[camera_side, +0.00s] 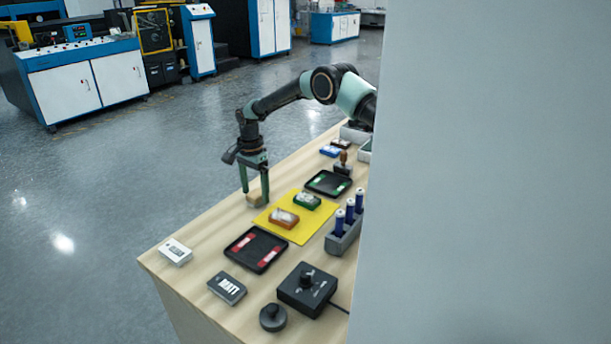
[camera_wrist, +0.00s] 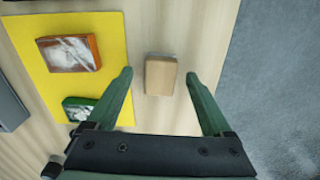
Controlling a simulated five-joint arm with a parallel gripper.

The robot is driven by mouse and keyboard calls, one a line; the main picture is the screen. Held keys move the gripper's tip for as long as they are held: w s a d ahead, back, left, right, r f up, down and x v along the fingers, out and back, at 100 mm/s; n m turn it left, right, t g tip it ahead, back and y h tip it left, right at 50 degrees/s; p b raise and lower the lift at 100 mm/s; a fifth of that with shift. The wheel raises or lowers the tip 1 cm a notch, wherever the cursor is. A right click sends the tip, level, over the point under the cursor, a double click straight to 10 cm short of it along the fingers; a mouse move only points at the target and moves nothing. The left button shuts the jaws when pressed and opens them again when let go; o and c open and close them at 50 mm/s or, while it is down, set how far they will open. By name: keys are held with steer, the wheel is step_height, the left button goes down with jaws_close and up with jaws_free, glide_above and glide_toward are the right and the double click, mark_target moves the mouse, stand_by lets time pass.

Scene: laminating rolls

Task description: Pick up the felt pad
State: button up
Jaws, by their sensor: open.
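The felt pad looks to be the small tan block (camera_wrist: 160,75) on the bare wood, right of the yellow mat in the wrist view. In the side view the tan block (camera_side: 254,199) is partly hidden by a finger. My gripper (camera_wrist: 157,76) is open, one green finger on each side of the block, with a gap on both sides. In the side view my gripper (camera_side: 255,192) points down at the block. I cannot tell the exact height of the fingertips above the table.
The yellow mat (camera_side: 299,234) holds an orange-framed block (camera_side: 284,218) and a green-framed block (camera_side: 307,201). Black trays (camera_side: 238,251) (camera_side: 328,174) lie beside it. A grey rack (camera_side: 341,240) holds blue-and-white bottles. A grey wall hides the right side. Bare wood surrounds the block.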

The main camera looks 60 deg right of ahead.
mark_target(255, 193)
jaws_close()
steer(key=shift+r, duration=0.1)
step_height(255, 193, up, 20)
stand_by(0.6)
